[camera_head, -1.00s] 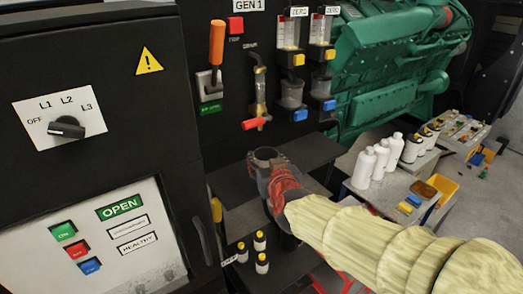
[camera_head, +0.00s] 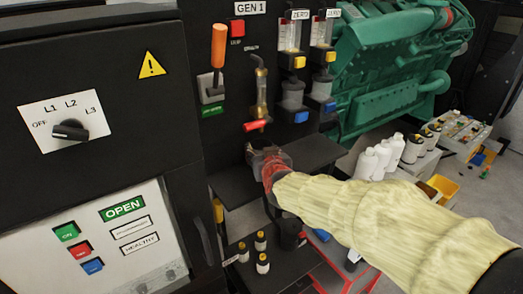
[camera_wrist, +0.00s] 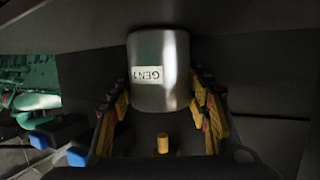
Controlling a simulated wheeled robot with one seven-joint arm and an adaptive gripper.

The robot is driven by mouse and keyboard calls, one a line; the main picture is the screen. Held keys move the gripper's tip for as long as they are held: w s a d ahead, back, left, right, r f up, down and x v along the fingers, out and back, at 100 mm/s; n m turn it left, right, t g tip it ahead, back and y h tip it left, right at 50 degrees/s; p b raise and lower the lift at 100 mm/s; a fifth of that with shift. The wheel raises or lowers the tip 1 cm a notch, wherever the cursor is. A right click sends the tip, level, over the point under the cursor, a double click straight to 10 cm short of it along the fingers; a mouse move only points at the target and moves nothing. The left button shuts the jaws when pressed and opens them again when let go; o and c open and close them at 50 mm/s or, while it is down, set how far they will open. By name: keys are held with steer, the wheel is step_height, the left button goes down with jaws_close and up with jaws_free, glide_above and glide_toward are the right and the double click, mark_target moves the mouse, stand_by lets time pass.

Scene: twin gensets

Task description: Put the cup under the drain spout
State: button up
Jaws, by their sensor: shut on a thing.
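The cup (camera_wrist: 158,70) is a silver metal cylinder with a "GEN 1" label, upright between the yellow-and-black fingers of my gripper (camera_wrist: 162,100) in the wrist view. My gripper is shut on it. In the head view my gripper (camera_head: 268,162) is by the black panel, just below the drain; it mostly hides the cup there. The drain spout (camera_head: 261,92) is a brass fitting with a red handle (camera_head: 256,125) on the panel under the "DRAIN" label. The gap between the cup's rim and the spout is hard to judge.
A dark shelf (camera_head: 315,152) juts out beside my gripper. Small yellow-capped bottles (camera_head: 262,263) stand on a lower shelf. White bottles (camera_head: 366,163) stand at the right, behind my arm. An orange lever (camera_head: 218,47) and sight glasses (camera_head: 291,95) flank the spout.

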steer(key=shift+f, duration=0.15)
steer(key=o, duration=1.2)
steer(key=shift+r, duration=0.25)
steer(key=v, duration=1.1)
steer(key=shift+s, duration=0.15)
steer(key=shift+s+p, duration=0.3)
steer(key=shift+s, duration=0.05)
steer(key=shift+d, duration=0.1)
